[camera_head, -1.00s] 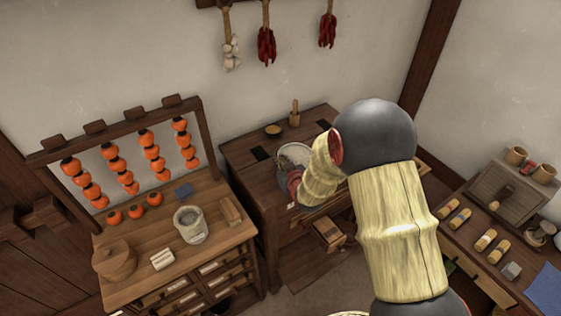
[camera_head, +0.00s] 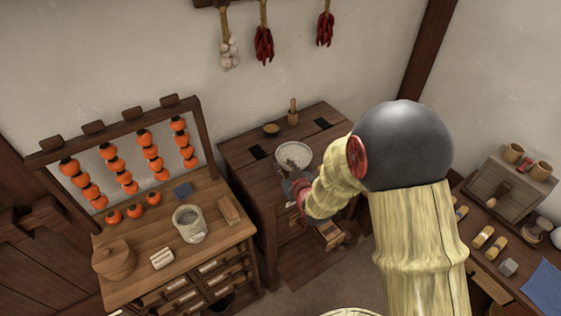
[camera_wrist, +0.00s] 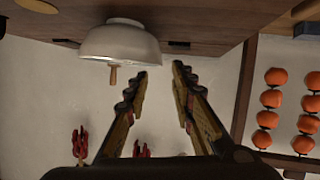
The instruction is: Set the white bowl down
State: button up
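The white bowl (camera_head: 295,153) stands upright on the dark wooden table by the back wall in the head view. My gripper (camera_head: 290,168) is just in front of it, and part of the bowl's near side is hidden by it. The wrist view is upside down. There the bowl (camera_wrist: 120,42) rests with its foot on the table, beyond and to the left of the fingertips. My gripper (camera_wrist: 160,72) is open, its two fingers well apart with nothing between them.
A small yellowish dish (camera_head: 270,129) and a wooden pestle (camera_head: 293,111) stand behind the bowl on the table (camera_head: 240,157). A lighter chest (camera_head: 140,237) with a grey stone pot (camera_head: 189,224) is at left. A drawer (camera_head: 329,236) stands open below my gripper.

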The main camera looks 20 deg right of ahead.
jog(key=s+d+r+m+g+h, duration=0.1)
jog(key=s+r+g, duration=0.3)
jog(key=s+r, duration=0.85)
jog(key=s+r+g, duration=0.2)
jog(key=s+r, duration=0.2)
jog(key=s, duration=0.6)
jog(key=s+a+r+m+g, duration=0.1)
jog(key=s+r, duration=0.3)
jog(key=s, duration=0.7)
jog(key=shift+a+g, duration=0.15)
jog(key=shift+g, duration=0.35)
